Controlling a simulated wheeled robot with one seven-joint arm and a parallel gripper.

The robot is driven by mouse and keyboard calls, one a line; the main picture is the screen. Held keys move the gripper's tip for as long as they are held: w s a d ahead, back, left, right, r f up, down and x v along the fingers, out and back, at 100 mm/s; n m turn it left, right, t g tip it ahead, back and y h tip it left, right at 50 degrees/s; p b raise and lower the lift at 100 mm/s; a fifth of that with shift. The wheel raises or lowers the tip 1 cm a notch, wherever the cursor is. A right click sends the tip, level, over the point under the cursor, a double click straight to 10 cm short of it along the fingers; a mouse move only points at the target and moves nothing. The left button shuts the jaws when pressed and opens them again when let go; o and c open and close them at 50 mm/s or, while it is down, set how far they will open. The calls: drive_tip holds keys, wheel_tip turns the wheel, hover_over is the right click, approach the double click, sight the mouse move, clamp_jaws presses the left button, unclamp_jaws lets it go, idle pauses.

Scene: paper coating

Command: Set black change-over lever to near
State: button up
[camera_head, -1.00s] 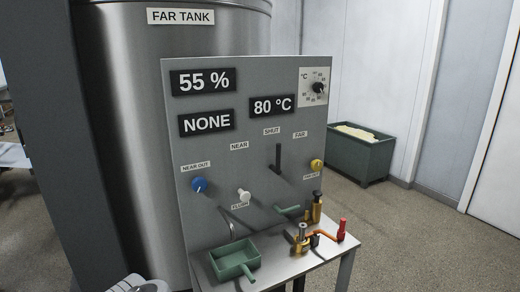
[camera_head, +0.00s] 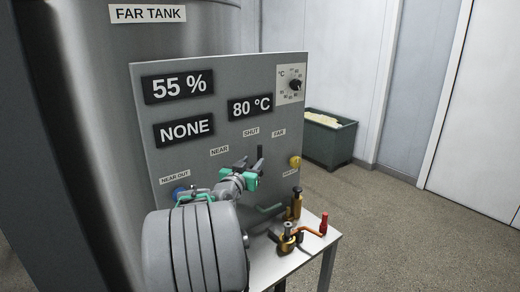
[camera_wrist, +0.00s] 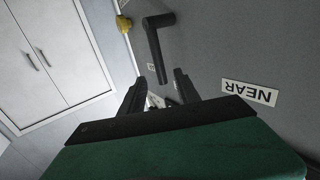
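The black change-over lever (camera_head: 260,152) stands upright below the SHUT label (camera_head: 251,132), between the NEAR label (camera_head: 219,151) on the left and the FAR label (camera_head: 279,132) on the right. Its lower part is hidden behind my gripper (camera_head: 247,173) in the head view. In the wrist view the lever (camera_wrist: 154,42) is a bent black bar whose free end reaches toward the gap between my fingertips (camera_wrist: 160,80). The fingers are apart. I cannot tell whether they touch the lever. The NEAR label (camera_wrist: 250,92) lies to their right.
A blue knob (camera_head: 179,193) is partly hidden by my arm, and a yellow knob (camera_head: 295,161) is right of the lever. Below stands a small table (camera_head: 262,274) with brass valves (camera_head: 287,238) and a red handle (camera_head: 324,223). A green bin (camera_head: 331,140) stands at right.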

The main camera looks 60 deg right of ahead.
sight(259, 153)
drive_tip(key=d, duration=0.2)
drive_tip(key=d+p, duration=0.1)
drive_tip(key=d, duration=0.1)
drive_tip(key=d+p, duration=0.1)
drive_tip(key=d, duration=0.1)
drive_tip(key=shift+w+d+r, duration=0.35)
drive_tip(key=shift+r, duration=0.05)
drive_tip(key=shift+w+d+f+p, duration=0.1)
drive_tip(key=shift+d+p, duration=0.25)
drive_tip(key=shift+d, duration=0.2)
drive_tip(key=shift+c, duration=0.6)
clamp_jaws()
